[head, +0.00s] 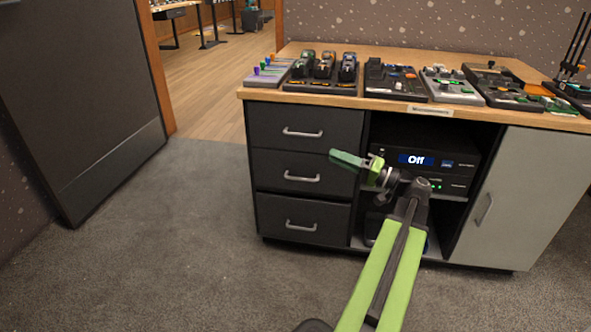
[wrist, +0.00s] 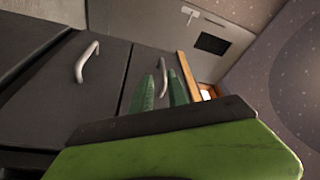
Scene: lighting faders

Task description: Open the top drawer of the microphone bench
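The microphone bench (head: 258,95) has a wooden top and a stack of three dark drawers at its left. The top drawer (head: 262,128) has a silver bar handle (head: 302,133) and sits flush, closed. My gripper (head: 334,155) is in front of the drawers' right side, low and to the right of that handle. In the wrist view, which is turned sideways, the two green fingers (wrist: 161,78) are parted with nothing between them. The top drawer's handle (wrist: 162,66) shows just beyond the fingertips, apart from them. The middle drawer's handle (wrist: 87,62) is to the left.
The middle drawer (head: 267,168) and bottom drawer (head: 267,214) are closed. An open bay with a rack unit reading "Off" (head: 427,160) and a grey door (head: 505,200) are at the right. Several control boxes line the top. Carpet (head: 190,235) at the front left is clear.

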